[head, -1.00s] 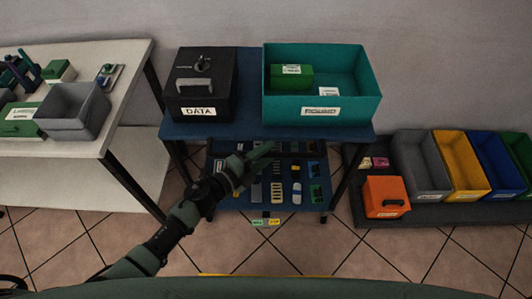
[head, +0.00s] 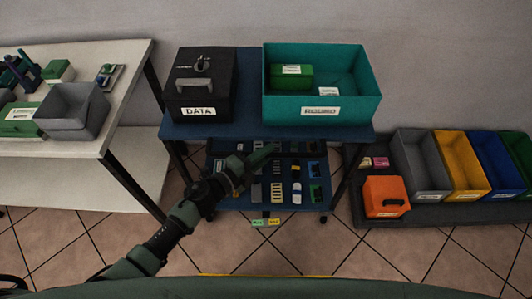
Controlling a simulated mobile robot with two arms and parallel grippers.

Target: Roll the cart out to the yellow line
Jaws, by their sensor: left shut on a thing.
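The cart has a blue top (head: 225,129) and a blue lower shelf (head: 235,200), and stands against the wall. My left gripper (head: 262,151) reaches to its front side, just below the top's front edge. It is shut at the dark bar (head: 300,153) there; the arm partly hides the contact. A black box marked DATA (head: 198,90) and a teal bin (head: 321,108) with a green box inside stand on the top. A thin strip of the yellow line (head: 212,275) shows at the bottom, mostly hidden by my body. My right gripper is out of view.
A white table (head: 95,148) with a grey bin (head: 72,112) stands left, close to the cart. A dark low platform (head: 440,213) at right carries an orange box (head: 384,197) and several coloured bins.

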